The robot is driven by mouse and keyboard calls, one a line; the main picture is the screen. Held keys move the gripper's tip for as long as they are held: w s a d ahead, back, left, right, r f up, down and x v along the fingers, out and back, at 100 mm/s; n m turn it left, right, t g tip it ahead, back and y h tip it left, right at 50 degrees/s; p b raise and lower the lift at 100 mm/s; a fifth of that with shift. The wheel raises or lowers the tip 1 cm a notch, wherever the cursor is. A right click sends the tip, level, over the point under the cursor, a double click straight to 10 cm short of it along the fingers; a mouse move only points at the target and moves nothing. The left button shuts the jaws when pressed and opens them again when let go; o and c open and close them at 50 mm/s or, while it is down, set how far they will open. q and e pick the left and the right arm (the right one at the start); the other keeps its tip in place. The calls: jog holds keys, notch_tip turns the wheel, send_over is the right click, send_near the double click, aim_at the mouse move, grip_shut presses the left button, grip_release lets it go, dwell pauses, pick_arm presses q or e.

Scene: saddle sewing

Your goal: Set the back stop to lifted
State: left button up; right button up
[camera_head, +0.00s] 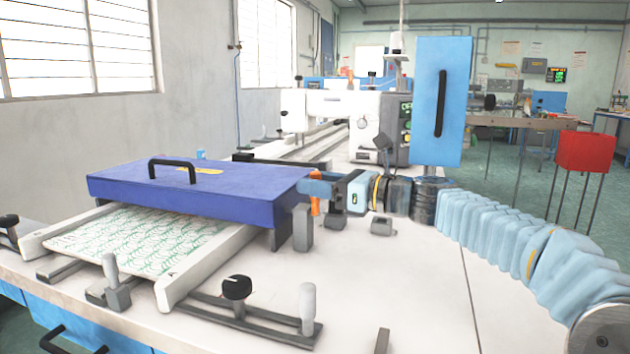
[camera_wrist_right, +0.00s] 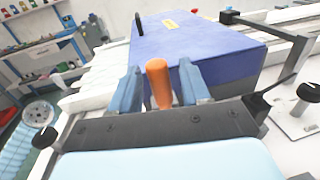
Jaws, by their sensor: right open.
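An orange upright handle (camera_head: 315,206) stands at the right end of the blue-purple cover (camera_head: 200,190); it may belong to the back stop, but no label shows. In the right wrist view the orange handle (camera_wrist_right: 158,78) stands between the two blue fingers of my right gripper (camera_wrist_right: 160,90), with a gap beside them. My right gripper (camera_head: 316,188) comes in from the right in the head view. It is open and straddles the handle without gripping it. The handle's lower part is hidden in the wrist view. My left gripper is not in view.
A white sewing machine head (camera_head: 345,122) and a tall blue panel (camera_head: 442,100) stand behind. A white frame with patterned fabric (camera_head: 130,242) lies under the cover. Rails with grey and black knobs (camera_head: 236,288) lie in front.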

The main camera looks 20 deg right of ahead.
jog(key=shift+w+a, duration=0.25)
jog(key=shift+a, duration=0.1)
grip_shut()
